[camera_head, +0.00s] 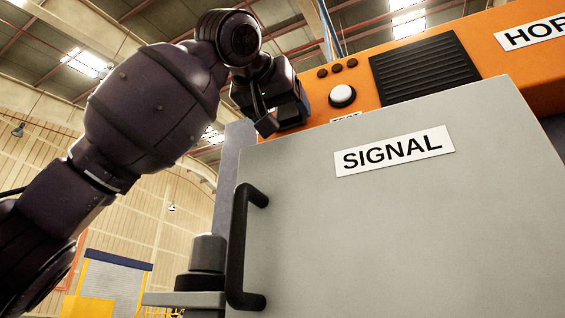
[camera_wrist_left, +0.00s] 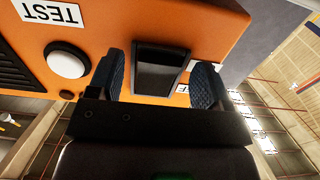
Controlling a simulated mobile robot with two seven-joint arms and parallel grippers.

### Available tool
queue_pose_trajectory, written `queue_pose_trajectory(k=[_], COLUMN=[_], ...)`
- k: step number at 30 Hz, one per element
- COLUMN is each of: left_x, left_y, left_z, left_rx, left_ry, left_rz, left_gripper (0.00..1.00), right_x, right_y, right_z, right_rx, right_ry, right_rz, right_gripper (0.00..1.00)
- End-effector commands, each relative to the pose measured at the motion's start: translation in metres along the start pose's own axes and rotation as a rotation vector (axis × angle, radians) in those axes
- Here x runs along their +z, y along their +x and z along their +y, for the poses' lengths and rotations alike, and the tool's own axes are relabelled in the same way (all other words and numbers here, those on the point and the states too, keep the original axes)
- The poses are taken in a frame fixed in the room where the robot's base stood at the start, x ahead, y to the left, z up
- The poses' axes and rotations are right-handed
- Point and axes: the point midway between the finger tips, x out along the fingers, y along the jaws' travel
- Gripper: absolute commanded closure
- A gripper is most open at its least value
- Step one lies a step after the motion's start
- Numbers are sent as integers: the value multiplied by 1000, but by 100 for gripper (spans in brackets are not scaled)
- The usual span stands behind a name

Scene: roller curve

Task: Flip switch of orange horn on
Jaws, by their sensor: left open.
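The orange horn (camera_head: 425,68) is a box with a dark louvred grille and a partly cut-off label at the upper right. It also shows upside down in the left wrist view (camera_wrist_left: 100,20). Its black rocker switch (camera_wrist_left: 160,70) is seen there between the two dark textured fingers of my left gripper (camera_wrist_left: 162,78). The fingers are apart, one on each side of the switch; contact is unclear. A white label beside the switch is mostly covered by a finger. In the head view my left gripper (camera_head: 275,112) is at the horn's left end, and the switch is hidden behind it.
A white round button (camera_head: 342,96) with a TEST label sits on the horn, right of my gripper. Below is a grey SIGNAL cabinet door (camera_head: 400,230) with a black handle (camera_head: 240,245). A grey-topped cylinder (camera_head: 207,255) stands left of the handle.

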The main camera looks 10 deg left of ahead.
Motion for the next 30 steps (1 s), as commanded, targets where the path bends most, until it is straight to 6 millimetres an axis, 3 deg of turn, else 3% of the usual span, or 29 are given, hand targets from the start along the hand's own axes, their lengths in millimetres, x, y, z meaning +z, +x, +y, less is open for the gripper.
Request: queue_pose_trajectory(k=[3,12,21,30], left_x=[0,0,5,3], left_y=[0,0,2,3], left_z=[0,0,0,0], left_rx=[0,0,1,1], left_ry=[0,0,-2,-1], left_rz=[-1,-1,74,126], left_gripper=[31,77,77,77], right_x=[-2,-3,4,-3], right_y=[0,0,8,12], right_z=[0,0,-2,-2], right_rx=[0,0,0,-1], right_ry=[1,1,1,0], right_rz=[3,7,19,37], right_gripper=[21,21,21,21])
